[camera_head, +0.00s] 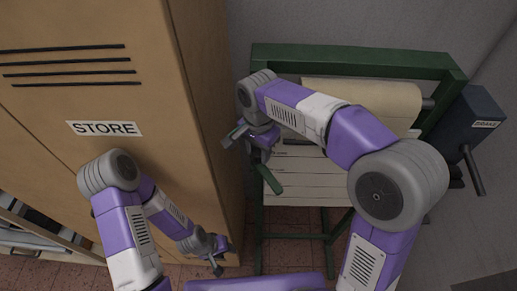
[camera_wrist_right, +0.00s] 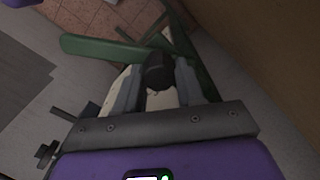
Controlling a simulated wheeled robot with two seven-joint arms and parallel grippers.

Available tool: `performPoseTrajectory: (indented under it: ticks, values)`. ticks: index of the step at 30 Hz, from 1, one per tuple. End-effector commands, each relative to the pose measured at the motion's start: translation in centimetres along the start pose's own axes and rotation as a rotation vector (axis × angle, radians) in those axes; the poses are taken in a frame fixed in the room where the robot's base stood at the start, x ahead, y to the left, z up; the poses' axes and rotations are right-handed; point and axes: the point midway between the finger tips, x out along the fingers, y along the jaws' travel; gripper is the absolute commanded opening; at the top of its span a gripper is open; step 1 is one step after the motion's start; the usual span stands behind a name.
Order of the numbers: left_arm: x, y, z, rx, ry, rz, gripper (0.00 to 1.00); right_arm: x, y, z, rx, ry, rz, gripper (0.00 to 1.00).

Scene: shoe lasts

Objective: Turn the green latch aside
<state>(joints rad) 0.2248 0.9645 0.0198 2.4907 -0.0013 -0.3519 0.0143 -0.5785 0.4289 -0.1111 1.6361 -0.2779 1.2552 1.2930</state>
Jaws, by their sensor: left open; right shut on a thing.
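The green latch (camera_head: 270,180) is a short bar at the left side of a green frame, tilted down to the right in the head view. In the right wrist view, the latch (camera_wrist_right: 100,48) extends left from near a dark round knob (camera_wrist_right: 158,72). My right gripper (camera_head: 250,143) is at the latch's upper end, shut, with the dark knob between its fingers in the right wrist view. The exact contact is partly hidden. My left gripper (camera_head: 217,260) is open and empty, low beside the cabinet, away from the latch.
A tan cabinet (camera_head: 190,60) marked STORE stands close on the left. The green frame (camera_head: 350,55) carries a cream roll (camera_head: 385,95) and pale sheet. A dark box (camera_head: 480,115) with a lever is at its right. Floor shows below the frame.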

Motion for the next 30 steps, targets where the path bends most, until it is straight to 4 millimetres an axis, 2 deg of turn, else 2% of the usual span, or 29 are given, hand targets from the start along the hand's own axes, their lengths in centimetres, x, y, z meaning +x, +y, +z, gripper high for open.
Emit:
performPoseTrajectory:
  ticks: [20, 21, 25, 30]
  values:
    - [-0.09, 0.03, 0.0, 0.0, 0.0, 0.0, 0.43, -0.14, -0.02, -0.08, 0.066, 0.002, -0.005, 0.0]
    - [-0.09, 0.03, 0.0, 0.0, 0.0, 0.0, 0.43, -0.14, -0.02, -0.08, 0.066, 0.002, -0.005, 0.41]
    - [-0.09, 0.03, 0.0, 0.0, 0.0, 0.0, 0.43, -0.11, 0.0, -0.06, 0.065, 0.001, -0.003, 0.59]
    - [-0.08, 0.03, 0.0, 0.0, 0.0, 0.0, 0.43, -0.06, 0.02, -0.04, 0.063, 0.001, -0.002, 0.59]
